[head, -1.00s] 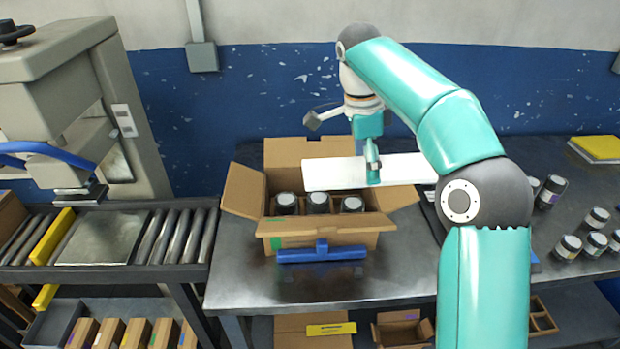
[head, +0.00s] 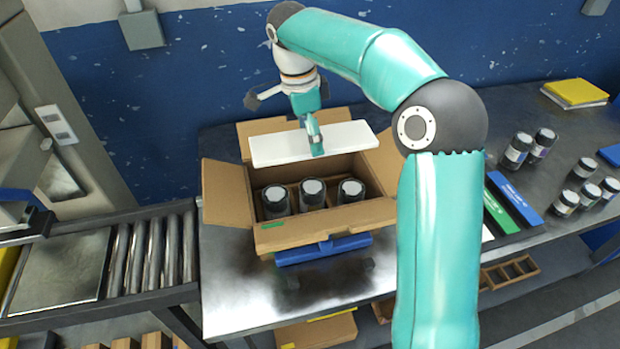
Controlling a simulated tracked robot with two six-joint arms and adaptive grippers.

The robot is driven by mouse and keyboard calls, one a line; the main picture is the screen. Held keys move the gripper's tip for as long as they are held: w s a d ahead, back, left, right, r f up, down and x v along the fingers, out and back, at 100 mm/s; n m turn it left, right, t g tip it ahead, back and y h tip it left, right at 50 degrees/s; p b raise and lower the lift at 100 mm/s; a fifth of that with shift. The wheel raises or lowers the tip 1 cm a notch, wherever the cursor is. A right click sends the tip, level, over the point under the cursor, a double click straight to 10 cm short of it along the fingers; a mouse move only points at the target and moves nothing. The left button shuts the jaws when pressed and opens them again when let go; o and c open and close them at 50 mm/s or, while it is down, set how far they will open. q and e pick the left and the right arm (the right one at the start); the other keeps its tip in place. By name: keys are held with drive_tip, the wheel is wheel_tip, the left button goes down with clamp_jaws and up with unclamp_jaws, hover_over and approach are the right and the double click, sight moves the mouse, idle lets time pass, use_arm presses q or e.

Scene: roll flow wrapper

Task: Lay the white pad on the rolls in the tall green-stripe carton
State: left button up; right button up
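The white pad (head: 268,151) is held level above the back part of the open carton. My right gripper (head: 316,149) is shut on the pad near its middle, coming down from above. The tall carton (head: 228,193) stands open on the metal table with its flaps spread and a small green mark on its front. Inside, a row of three dark rolls with pale tops (head: 312,193) shows at the front. The pad hides the back of the carton's inside. My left gripper is not in view.
A blue tool (head: 322,249) lies against the carton's front. A roller conveyor (head: 150,250) is at left. Several jars (head: 518,150), blue and green boxes (head: 515,197) and a yellow pad stack (head: 575,92) are at right.

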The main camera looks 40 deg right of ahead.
sight(313, 186)
wheel_tip(313, 186, down, 13)
drive_tip(key=shift+r, duration=0.1)
idle(0.3)
drive_tip(key=o, duration=0.4)
drive_tip(key=shift+o, duration=1)
drive_tip(key=shift+r, duration=0.1)
drive_tip(key=r, duration=0.4)
drive_tip(key=a+r, duration=0.1)
drive_tip(key=r, duration=0.6)
drive_tip(key=shift+w+a+r, duration=0.3)
drive_tip(key=shift+w+r, duration=0.05)
drive_tip(key=shift+w, duration=0.05)
